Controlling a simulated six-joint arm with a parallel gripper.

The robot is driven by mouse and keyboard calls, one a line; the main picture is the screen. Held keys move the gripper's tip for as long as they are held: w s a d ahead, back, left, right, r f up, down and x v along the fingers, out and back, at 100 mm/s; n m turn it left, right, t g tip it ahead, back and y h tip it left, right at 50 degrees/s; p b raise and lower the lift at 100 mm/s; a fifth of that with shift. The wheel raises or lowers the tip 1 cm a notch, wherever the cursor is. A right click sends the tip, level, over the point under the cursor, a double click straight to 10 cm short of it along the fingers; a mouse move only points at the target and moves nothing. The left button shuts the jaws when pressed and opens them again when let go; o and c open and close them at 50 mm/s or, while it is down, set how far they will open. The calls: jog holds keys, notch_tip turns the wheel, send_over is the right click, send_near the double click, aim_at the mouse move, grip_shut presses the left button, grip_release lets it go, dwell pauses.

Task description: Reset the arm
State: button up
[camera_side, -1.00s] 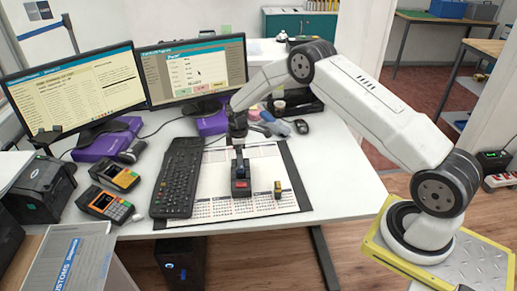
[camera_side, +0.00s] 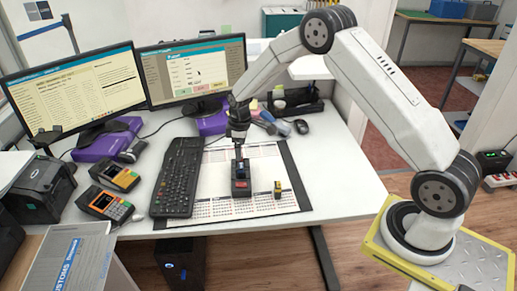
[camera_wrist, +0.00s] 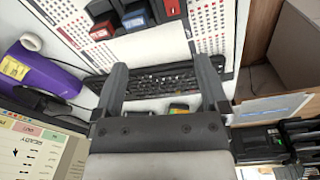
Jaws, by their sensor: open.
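My gripper (camera_side: 238,132) hangs over the desk in the side view, above a dark block with red and blue parts (camera_side: 241,181) on the calendar mat. In the wrist view my gripper (camera_wrist: 161,72) has its two fingers wide apart with nothing held between them. The keyboard (camera_wrist: 160,82) shows behind the gap. A red-topped piece (camera_wrist: 102,29) and a blue-topped piece (camera_wrist: 138,18) lie beyond the fingertips. I cannot tell the exact height of the fingertips over the block.
A small yellow and dark item (camera_side: 278,189) stands on the calendar mat (camera_side: 215,208). The keyboard (camera_side: 179,177), card terminals (camera_side: 114,175) and two monitors (camera_side: 193,70) are to the left. A mouse (camera_side: 301,127) lies behind. The desk's right side is clear.

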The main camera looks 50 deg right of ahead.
jog(key=s+a+r+m, duration=0.2)
jog(key=s+r, duration=0.1)
jog(key=s, duration=0.5)
jog(key=s+a+r+m+t, duration=0.1)
jog(key=s+a+r+m, duration=0.1)
jog(key=s, duration=0.6)
jog(key=s+a+r+m+t, duration=0.1)
jog(key=s+a+r, duration=0.3)
jog(key=s, duration=0.4)
jog(key=shift+s+r+m, duration=0.15)
jog(key=shift+r+m, duration=0.7)
jog(key=shift+m, duration=0.05)
